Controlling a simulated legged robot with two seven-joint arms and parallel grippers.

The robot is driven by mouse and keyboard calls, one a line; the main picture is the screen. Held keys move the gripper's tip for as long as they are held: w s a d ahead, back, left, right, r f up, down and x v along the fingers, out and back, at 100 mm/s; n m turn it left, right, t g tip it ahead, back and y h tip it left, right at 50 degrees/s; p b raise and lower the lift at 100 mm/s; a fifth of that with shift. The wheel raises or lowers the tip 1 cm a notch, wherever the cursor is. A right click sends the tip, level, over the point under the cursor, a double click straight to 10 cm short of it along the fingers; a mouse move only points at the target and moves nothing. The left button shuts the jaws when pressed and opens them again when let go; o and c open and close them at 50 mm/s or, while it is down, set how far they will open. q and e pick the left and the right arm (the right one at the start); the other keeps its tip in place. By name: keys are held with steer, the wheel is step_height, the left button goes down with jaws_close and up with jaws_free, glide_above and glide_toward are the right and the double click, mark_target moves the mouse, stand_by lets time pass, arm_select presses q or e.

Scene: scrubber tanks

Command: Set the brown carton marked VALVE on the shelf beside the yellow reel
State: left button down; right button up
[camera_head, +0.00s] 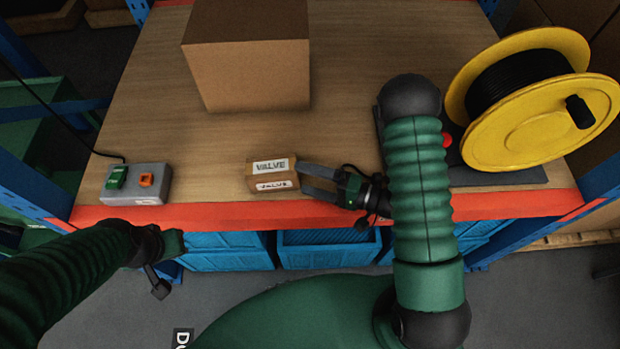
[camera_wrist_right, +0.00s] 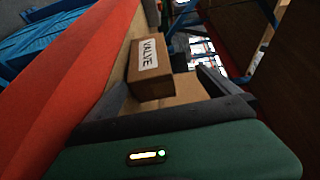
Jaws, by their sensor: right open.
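The small brown carton (camera_head: 272,176) with white VALVE labels sits on the wooden shelf (camera_head: 215,140) near its orange front edge. In the right wrist view the carton (camera_wrist_right: 150,62) lies just ahead of the fingers. My right gripper (camera_head: 301,176) is open at the carton's right side, its fingertips close to it; contact cannot be told. The yellow reel (camera_head: 520,125) with black cable stands on a dark base at the shelf's right, beyond my right arm. My left gripper (camera_head: 162,262) hangs in front of the shelf edge at left, its jaws unclear.
A large brown box (camera_head: 250,75) stands at the shelf's back. A grey control box (camera_head: 137,184) with green and orange switches sits at the front left. Blue crates (camera_head: 325,248) are below the shelf. Bare wood lies between the control box and the carton.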

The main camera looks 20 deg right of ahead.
steer(key=v, duration=0.8)
steer(key=b+v, duration=0.1)
steer(key=v, duration=0.7)
steer(key=shift+w+d+f+b, duration=0.1)
steer(key=shift+w+f+b, duration=0.05)
steer(key=shift+f+b, duration=0.15)
steer(key=shift+s+d+r, duration=0.15)
steer(key=shift+s+d, duration=0.15)
steer(key=shift+s, duration=0.1)
steer(key=shift+a, duration=0.15)
